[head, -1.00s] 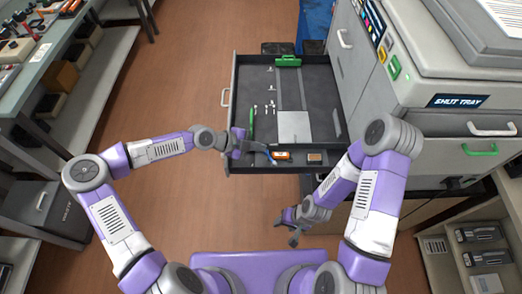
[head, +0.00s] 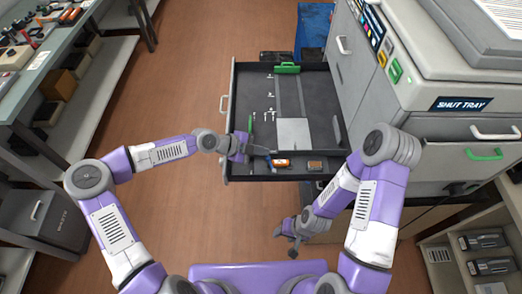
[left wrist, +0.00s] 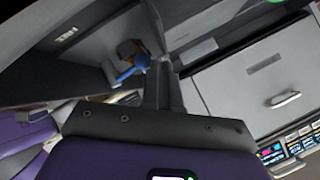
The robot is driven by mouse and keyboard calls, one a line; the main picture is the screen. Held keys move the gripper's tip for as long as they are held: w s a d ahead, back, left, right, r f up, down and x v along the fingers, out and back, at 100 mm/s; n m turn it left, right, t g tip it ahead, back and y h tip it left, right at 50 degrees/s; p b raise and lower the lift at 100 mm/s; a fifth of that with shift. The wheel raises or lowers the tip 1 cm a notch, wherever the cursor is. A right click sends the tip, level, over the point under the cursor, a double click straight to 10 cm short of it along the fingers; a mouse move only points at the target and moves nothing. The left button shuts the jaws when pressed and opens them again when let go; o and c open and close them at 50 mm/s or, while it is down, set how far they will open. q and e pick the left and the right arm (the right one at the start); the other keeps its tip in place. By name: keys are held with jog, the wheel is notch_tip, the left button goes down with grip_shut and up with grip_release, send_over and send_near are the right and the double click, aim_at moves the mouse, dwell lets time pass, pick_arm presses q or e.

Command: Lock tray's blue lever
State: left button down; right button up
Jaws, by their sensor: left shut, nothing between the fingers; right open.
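The tray (head: 231,110) is pulled out from the printer as a dark drawer. The blue lever (left wrist: 131,69) shows in the left wrist view beside my left gripper's fingertips, on a grey mount at the tray wall. In the head view I cannot clearly make it out. My left gripper (head: 256,150) is shut and empty, at the tray's near-left part; its fingers (left wrist: 161,68) also show in the left wrist view, close to the lever. I cannot tell if they touch it. My right gripper (head: 287,239) is open and empty, below the tray's near edge.
Inside the tray are a green clip (head: 287,68), a light square plate (head: 293,132), an orange item (head: 281,162) and small white pieces. The printer body (head: 440,125) stands to the right. A shelf unit (head: 85,110) stands at the left. Brown floor (head: 185,95) is free between.

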pick_arm(q)
jog(key=shift+s+d+f, duration=0.1)
jog(key=shift+s+d, duration=0.05)
jog(key=shift+s, duration=0.85)
pick_arm(e)
jog(key=shift+f, duration=0.15)
pick_arm(q)
jog(key=w+d+r+p+v, duration=0.1)
jog(key=r+p+v, duration=0.1)
jog(key=v, duration=1.1)
jog(key=shift+p, duration=0.9)
pick_arm(e)
jog(key=r, duration=0.4)
jog(key=shift+s+a, duration=0.2)
jog(key=shift+a, duration=0.05)
jog(key=shift+c, duration=0.3)
